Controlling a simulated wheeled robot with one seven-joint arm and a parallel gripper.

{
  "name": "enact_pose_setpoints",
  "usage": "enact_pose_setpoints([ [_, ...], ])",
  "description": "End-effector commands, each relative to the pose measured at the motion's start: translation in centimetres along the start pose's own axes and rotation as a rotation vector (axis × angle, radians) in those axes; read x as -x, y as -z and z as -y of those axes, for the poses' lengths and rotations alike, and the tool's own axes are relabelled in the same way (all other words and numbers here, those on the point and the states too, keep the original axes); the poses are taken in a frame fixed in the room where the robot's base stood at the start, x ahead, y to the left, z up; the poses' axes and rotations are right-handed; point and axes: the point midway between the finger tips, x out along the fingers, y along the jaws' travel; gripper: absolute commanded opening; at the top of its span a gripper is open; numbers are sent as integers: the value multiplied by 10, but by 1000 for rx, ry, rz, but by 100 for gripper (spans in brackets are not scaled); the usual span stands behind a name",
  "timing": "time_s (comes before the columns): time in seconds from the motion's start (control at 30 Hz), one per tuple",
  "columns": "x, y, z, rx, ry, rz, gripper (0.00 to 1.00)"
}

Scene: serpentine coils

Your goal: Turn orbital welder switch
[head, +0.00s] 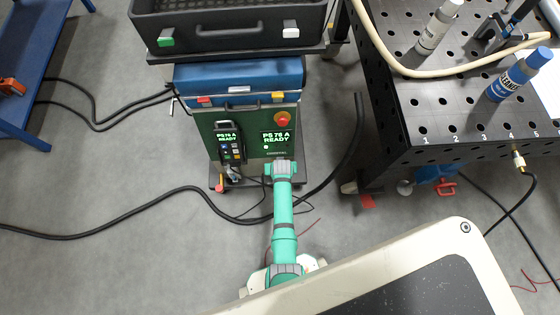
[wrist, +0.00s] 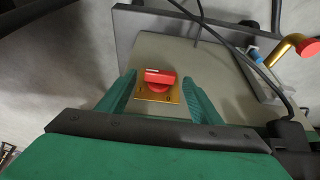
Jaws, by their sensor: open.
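The orbital welder (head: 245,125) stands in the head view with a green front and a lit screen (head: 276,140) reading "PS 76 A READY". In the wrist view the red switch knob (wrist: 160,78) sits on a yellow square plate (wrist: 157,95) fixed to a grey panel. Its bar lies roughly level across the picture. My gripper (wrist: 161,84) is open, with one green finger on each side of the knob; I cannot tell whether either touches it. In the head view my arm reaches the welder's lower front, and the switch is hidden there.
A pendant (head: 229,143) hangs at the welder's left front, and a red button (head: 283,118) is at its upper right. Dark cables (head: 130,222) cross the floor. A perforated table (head: 400,105) stands right. A brass-coloured tube (wrist: 285,50) and cables are near my gripper.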

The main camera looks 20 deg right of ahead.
Motion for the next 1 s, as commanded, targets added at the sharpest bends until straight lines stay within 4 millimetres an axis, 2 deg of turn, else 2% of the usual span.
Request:
enact_pose_setpoints([
  [0.4, -7, 0, 0, 0, 0, -1, 59],
  [0.43, -7, 0, 0, 0, 0, -1, 57],
  [0.6, -7, 0, 0, 0, 0, -1, 18],
  [1.0, -7, 0, 2, 25, -54, -1, 18],
])
